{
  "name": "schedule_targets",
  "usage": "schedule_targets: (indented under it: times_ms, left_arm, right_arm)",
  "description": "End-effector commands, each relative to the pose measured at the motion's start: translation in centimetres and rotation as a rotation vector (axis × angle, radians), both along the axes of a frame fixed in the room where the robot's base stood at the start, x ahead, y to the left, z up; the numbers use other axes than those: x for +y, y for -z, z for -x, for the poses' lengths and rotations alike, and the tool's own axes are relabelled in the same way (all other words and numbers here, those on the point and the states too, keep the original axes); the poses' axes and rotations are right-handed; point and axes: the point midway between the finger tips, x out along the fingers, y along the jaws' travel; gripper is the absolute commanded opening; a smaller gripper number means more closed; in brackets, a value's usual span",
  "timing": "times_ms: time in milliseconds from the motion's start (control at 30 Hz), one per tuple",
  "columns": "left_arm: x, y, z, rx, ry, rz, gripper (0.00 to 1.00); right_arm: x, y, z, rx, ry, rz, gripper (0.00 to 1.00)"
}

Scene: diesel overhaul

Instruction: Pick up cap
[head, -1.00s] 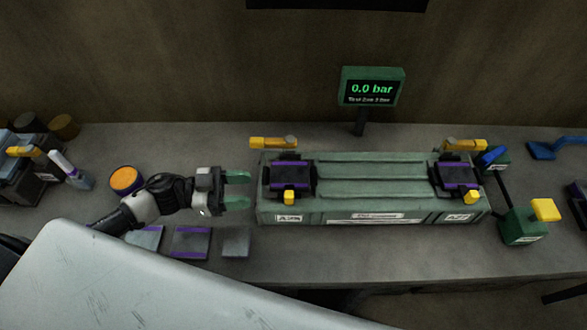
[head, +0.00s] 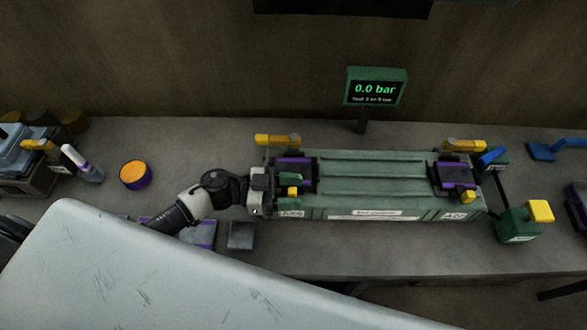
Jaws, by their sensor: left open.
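No part is plainly labelled as the cap. A black block with purple edges (head: 296,164), likely a cap, sits on the left end of the long green housing (head: 372,172). A similar black and purple block (head: 456,176) sits on the right end. My left gripper (head: 291,190) is open, with its green fingers at the left block, around or just above its small yellow knob (head: 293,191). I cannot tell whether they touch it. The gripper hides part of that block. My right gripper is not in view.
A round orange and purple pot (head: 136,175) stands left on the grey bench. Flat plates (head: 240,235) lie at the front edge. A gauge display (head: 375,88) reads 0.0 bar behind the housing. A green block with a yellow top (head: 519,224) stands at right.

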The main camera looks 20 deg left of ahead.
Motion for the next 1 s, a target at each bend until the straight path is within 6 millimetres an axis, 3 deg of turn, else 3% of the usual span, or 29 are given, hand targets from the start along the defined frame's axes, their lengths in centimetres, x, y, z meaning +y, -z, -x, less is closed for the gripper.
schedule_targets:
  times_ms: [233,567,867,1000]
  left_arm:
    - [-0.2,0.1,0.0,0.0,0.0,-0.001,0.51]
    - [-0.1,0.1,0.0,0.0,0.0,-0.001,0.01]
    - [-0.1,-0.1,-0.1,-0.002,0.0,0.0,0.0]
    - [-0.1,-1.2,-0.1,-0.006,0.002,-0.001,0.0]
  right_arm:
    - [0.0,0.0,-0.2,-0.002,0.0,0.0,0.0]
    - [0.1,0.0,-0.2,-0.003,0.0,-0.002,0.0]
    - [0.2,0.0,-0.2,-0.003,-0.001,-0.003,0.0]
    - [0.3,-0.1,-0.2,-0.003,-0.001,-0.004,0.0]
